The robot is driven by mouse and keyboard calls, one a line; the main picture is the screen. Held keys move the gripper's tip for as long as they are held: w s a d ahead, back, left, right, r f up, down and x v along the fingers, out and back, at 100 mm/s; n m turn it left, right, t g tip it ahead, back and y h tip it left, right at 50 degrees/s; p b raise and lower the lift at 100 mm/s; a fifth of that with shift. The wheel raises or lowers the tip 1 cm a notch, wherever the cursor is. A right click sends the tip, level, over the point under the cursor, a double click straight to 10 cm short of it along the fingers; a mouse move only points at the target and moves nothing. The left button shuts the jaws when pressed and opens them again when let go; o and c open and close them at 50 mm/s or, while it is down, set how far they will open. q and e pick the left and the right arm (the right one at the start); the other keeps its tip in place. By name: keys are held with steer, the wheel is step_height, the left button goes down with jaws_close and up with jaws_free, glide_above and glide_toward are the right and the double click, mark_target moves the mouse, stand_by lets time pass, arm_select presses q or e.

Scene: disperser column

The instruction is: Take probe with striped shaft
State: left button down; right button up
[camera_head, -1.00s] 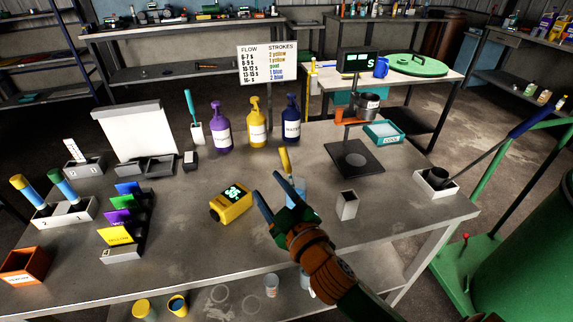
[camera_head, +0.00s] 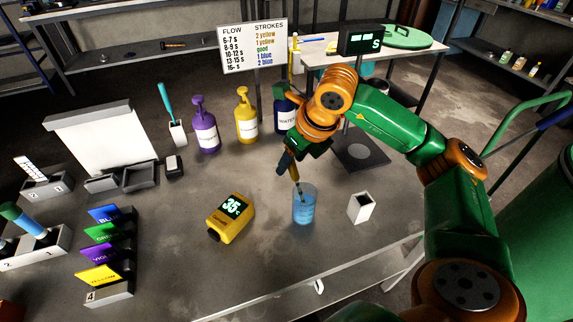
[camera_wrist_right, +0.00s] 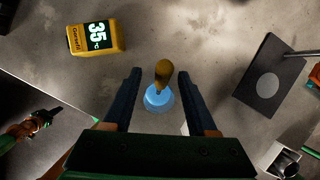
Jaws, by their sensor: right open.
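A probe with a yellow-brown handle (camera_head: 294,174) stands tilted in a clear beaker of blue liquid (camera_head: 304,208); its lower shaft is in the beaker and any stripes are too small to make out. My right gripper (camera_head: 288,165) is above the beaker, at the handle. In the right wrist view its two dark fingers (camera_wrist_right: 160,78) are open, one on each side of the handle (camera_wrist_right: 163,72), with gaps on both sides. The beaker (camera_wrist_right: 158,98) shows below it. A small green and orange arm end (camera_wrist_right: 30,127), apparently my left gripper, shows there too; its jaws are unclear.
A yellow meter reading 35 (camera_head: 231,217) lies left of the beaker. A small white open box (camera_head: 361,207) stands close on its right. Purple (camera_head: 205,130) and yellow (camera_head: 246,120) pump bottles stand behind. Bare table lies in front.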

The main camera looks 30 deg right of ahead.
mark_target(299, 189)
steer(key=x, duration=0.1)
steer(key=p+x, duration=0.1)
steer(key=x, duration=0.1)
steer(key=p+x, duration=0.1)
steer(key=x, duration=0.1)
steer(key=shift+s+d+f, duration=0.25)
steer(key=shift+s+f, duration=0.05)
steer(key=shift+w+f, duration=0.15)
steer(key=shift+w, duration=0.1)
steer(key=shift+c, duration=0.6)
steer(key=c, duration=0.7)
jaws_close()
